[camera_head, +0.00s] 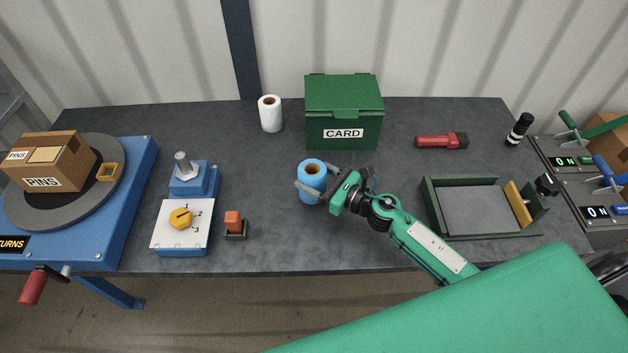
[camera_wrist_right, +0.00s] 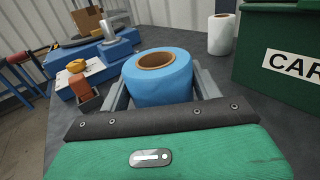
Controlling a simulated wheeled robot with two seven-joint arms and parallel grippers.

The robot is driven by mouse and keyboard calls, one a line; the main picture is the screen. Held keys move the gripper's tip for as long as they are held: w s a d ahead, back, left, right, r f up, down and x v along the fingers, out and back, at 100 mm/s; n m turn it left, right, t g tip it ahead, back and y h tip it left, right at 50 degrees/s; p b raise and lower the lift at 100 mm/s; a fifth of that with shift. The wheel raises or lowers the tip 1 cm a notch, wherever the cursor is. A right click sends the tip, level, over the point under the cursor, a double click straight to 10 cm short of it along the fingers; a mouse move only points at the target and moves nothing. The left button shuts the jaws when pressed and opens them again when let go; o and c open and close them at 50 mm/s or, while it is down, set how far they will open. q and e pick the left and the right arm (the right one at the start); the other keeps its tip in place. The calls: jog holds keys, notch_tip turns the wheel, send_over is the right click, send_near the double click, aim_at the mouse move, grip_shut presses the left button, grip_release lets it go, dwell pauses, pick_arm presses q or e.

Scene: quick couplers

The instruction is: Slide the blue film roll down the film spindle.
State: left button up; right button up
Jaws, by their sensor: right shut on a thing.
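The blue film roll (camera_head: 312,184) has a brown core and stands upright near the middle of the table. My right gripper (camera_head: 317,182) is shut on it, with one finger on each side. In the right wrist view the blue roll (camera_wrist_right: 158,78) sits between the fingers, its open core facing up. I cannot tell whether it touches the table. The film spindle (camera_head: 183,165) is a grey metal post on a blue base, left of the roll, and it is bare. It also shows in the right wrist view (camera_wrist_right: 108,32). My left gripper is not in view.
A white roll (camera_head: 270,113) and a green CARD box (camera_head: 343,112) stand behind. A white dial panel (camera_head: 182,226) adjoins the spindle base, with an orange switch (camera_head: 233,222) beside it. A green-framed tray (camera_head: 480,208) lies right. The table between roll and spindle is clear.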

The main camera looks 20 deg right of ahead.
notch_tip(320, 180, up, 18)
jog(key=p, duration=0.7)
jog(key=shift+f+p, duration=0.15)
jog(key=shift+p, duration=0.25)
jog(key=o, duration=0.4)
jog(key=shift+c, duration=0.2)
